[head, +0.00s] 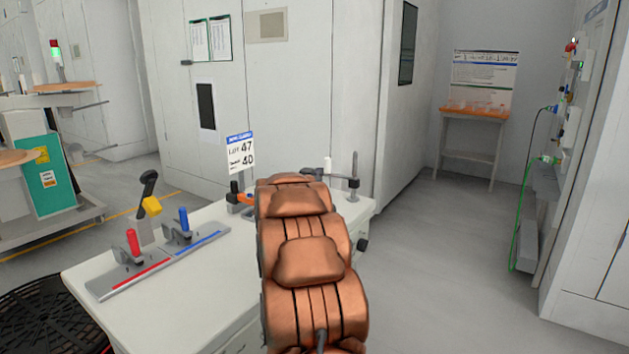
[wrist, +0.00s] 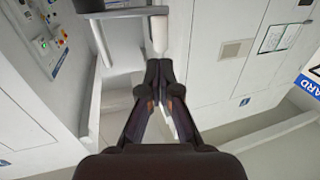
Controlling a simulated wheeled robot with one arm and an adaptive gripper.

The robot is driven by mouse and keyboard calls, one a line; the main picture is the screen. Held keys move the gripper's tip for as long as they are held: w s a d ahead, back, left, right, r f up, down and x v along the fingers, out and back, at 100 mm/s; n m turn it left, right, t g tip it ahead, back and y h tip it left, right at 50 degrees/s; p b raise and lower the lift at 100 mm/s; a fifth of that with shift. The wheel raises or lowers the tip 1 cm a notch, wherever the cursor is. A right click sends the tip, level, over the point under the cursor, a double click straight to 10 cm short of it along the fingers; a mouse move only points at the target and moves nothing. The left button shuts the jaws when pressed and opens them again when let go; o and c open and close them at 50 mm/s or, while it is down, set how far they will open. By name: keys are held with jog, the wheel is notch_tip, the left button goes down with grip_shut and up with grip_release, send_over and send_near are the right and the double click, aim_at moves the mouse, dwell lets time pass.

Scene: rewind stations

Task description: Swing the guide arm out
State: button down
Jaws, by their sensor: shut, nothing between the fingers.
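The guide arm (head: 340,178) is a grey bar on an upright post at the far right end of the white table (head: 130,315). A pale upright handle (head: 327,165) stands at the bar's left end. In the wrist view the grey bar (wrist: 125,13) crosses the top, with the white handle (wrist: 160,35) at its right end. My gripper (wrist: 158,66) is shut and empty, its fingertips close to the handle's end; I cannot tell whether they touch. In the head view my copper-coloured arm hides most of the gripper and part of the table.
A sign (head: 240,152) with 47 and 40 stands at the table's back. A grey plate with a red handle (head: 133,243) and a blue handle (head: 183,218) lies at the left. White cabinets stand behind the table. The floor to the right is clear.

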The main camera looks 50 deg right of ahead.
aim_at(327, 164)
jog(key=shift+x, duration=3.25)
jog(key=shift+f, duration=0.1)
jog(key=shift+d, duration=0.1)
